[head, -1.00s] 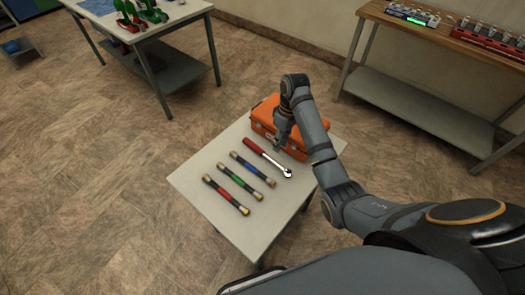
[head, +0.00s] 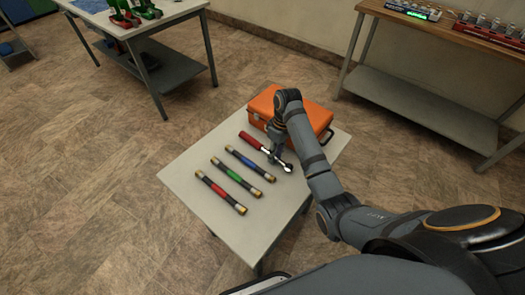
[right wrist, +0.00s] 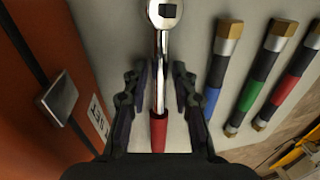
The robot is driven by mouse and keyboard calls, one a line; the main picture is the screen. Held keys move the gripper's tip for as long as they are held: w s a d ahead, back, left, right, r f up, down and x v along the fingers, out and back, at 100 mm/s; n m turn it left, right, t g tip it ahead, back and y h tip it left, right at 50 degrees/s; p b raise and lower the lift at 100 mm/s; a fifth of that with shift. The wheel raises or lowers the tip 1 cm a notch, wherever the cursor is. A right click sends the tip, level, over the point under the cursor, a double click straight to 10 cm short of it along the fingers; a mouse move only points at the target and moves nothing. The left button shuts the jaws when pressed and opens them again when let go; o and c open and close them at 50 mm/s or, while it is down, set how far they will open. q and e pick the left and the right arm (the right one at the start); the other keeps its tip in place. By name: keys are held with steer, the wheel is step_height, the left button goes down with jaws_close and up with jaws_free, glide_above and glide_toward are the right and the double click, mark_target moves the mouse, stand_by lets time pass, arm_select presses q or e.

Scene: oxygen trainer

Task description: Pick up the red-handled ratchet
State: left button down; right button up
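The red-handled ratchet lies on the small light table; its red handle (head: 252,141) shows left of my gripper and its chrome head (head: 287,167) right of it in the head view. In the right wrist view the ratchet (right wrist: 160,80) runs upright in the picture, chrome head at the top. My right gripper (head: 274,156) is down over the ratchet's middle. Its two fingers (right wrist: 161,90) stand on either side of the chrome shaft, with a gap on each side, so it is open. My left gripper is not in view.
An orange case (head: 310,112) stands close behind the ratchet. Three gold-ended bars with blue (head: 243,161), green (head: 236,175) and red (head: 220,194) bands lie in front of it. The table's near part (head: 250,225) is clear. Workbenches stand farther back.

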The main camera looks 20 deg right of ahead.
steer(key=shift+c, duration=0.5)
jaws_close()
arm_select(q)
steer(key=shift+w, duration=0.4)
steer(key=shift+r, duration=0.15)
arm_select(e)
steer(key=shift+r, duration=0.1)
